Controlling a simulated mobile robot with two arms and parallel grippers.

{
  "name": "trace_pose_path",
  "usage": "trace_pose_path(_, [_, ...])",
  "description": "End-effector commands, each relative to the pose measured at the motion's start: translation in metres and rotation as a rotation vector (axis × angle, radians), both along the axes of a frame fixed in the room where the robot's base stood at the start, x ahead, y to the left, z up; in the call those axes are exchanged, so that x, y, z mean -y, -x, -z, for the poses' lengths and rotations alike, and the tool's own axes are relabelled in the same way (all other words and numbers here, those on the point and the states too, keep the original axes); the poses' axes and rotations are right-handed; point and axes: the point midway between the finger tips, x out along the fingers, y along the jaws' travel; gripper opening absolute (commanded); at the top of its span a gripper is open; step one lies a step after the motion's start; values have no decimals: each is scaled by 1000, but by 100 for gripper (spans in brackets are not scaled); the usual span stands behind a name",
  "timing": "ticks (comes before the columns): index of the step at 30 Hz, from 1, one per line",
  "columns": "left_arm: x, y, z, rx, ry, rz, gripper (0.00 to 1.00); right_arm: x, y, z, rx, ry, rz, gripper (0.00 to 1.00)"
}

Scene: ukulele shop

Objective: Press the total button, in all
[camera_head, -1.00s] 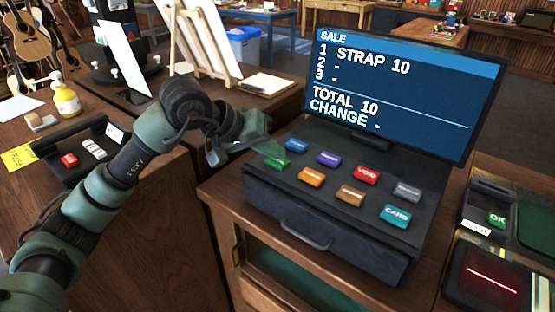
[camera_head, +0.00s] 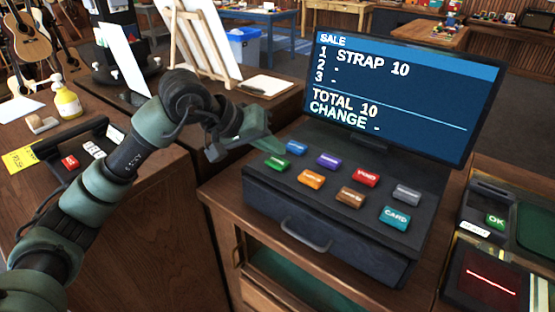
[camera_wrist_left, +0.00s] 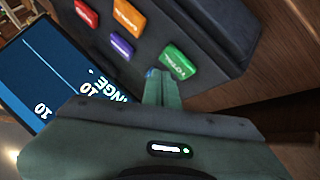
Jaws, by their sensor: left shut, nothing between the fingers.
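The register's key panel (camera_head: 335,215) holds two rows of coloured buttons. The green button (camera_head: 277,163) is at the left end of the front row; in the left wrist view (camera_wrist_left: 178,62) it seems to be lettered TOTAL, though the text is blurred. A blue button (camera_head: 296,147) is behind it. My left gripper (camera_head: 279,150) is shut and empty, its tips close to the green and blue buttons. In the left wrist view the tips partly hide the blue button; contact cannot be told. The screen (camera_head: 400,95) reads STRAP 10, TOTAL 10 and a blank CHANGE. My right gripper is not in view.
Purple (camera_head: 328,160), orange (camera_head: 311,179), red (camera_head: 367,177), brown, grey and teal CARD (camera_head: 395,217) buttons are close by. A card terminal (camera_head: 490,210) with a green OK key stands at the right. A cash drawer handle (camera_head: 306,236) is below the panel.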

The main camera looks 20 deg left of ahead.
Motion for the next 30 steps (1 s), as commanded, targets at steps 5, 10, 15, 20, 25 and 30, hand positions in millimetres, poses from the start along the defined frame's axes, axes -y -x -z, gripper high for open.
trace_pose_path(5, [0, 0, -1, 1, 0, -1, 0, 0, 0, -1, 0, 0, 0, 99])
trace_pose_path(10, [0, 0, -13, 2, 1, -1, 0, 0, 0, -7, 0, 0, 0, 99])
trace_pose_path(15, [-1, 0, -31, 2, 1, -2, 0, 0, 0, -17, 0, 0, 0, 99])
trace_pose_path(20, [0, 0, -46, 2, 0, -1, 0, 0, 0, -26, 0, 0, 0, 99])
trace_pose_path(25, [0, 0, -51, 1, 0, -1, 0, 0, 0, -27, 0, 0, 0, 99])
trace_pose_path(30, [0, 0, -50, 1, 0, -1, 0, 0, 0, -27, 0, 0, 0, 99])
